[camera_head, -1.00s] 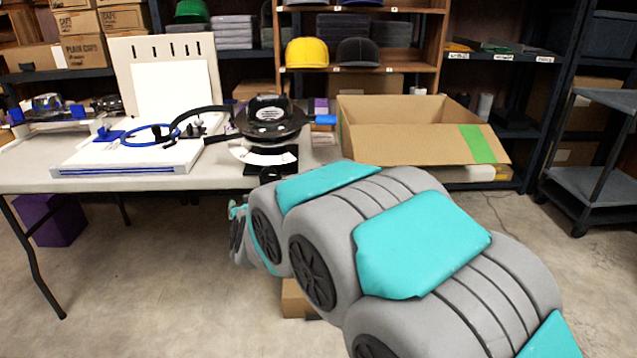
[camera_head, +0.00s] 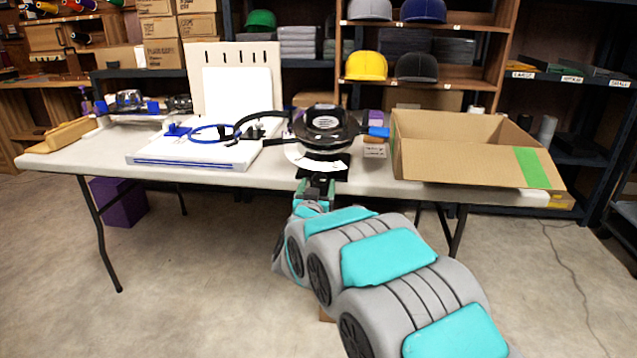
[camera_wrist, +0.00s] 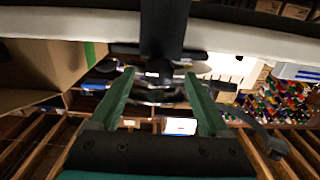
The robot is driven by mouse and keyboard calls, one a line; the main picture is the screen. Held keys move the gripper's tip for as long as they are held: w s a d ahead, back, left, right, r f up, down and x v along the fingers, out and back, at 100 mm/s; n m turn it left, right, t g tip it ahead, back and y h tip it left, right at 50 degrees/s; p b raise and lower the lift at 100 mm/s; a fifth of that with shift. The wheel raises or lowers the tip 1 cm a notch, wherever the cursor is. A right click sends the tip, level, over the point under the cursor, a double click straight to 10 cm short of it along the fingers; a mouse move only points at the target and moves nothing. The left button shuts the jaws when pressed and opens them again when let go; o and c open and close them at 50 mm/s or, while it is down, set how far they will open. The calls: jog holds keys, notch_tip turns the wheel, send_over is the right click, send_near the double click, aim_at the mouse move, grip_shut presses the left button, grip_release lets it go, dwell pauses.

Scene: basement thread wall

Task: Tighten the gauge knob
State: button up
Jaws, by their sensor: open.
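A black round cap-hooping device (camera_head: 325,125) stands at the table's front edge, with a white curved scale plate and a blue-tipped lever on its right. Its black bracket (camera_wrist: 161,35) comes down from the top in the wrist view. My gripper (camera_head: 318,187) is just in front of the bracket at the table edge. In the wrist view the green fingers of my gripper (camera_wrist: 158,75) are open, one on each side of the bracket's lower end in the picture. I cannot make out the gauge knob clearly; dark parts of the device overlap between the fingers.
A cardboard box (camera_head: 470,157) with green tape stands on the table (camera_head: 90,150) to the right. A white board (camera_head: 190,150) with a blue hoop lies to the left. Shelves (camera_head: 430,27) with caps are behind. The floor in front is open.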

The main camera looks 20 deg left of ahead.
jog(key=shift+x, duration=1.05)
jog(key=shift+c, duration=0.3)
grip_shut()
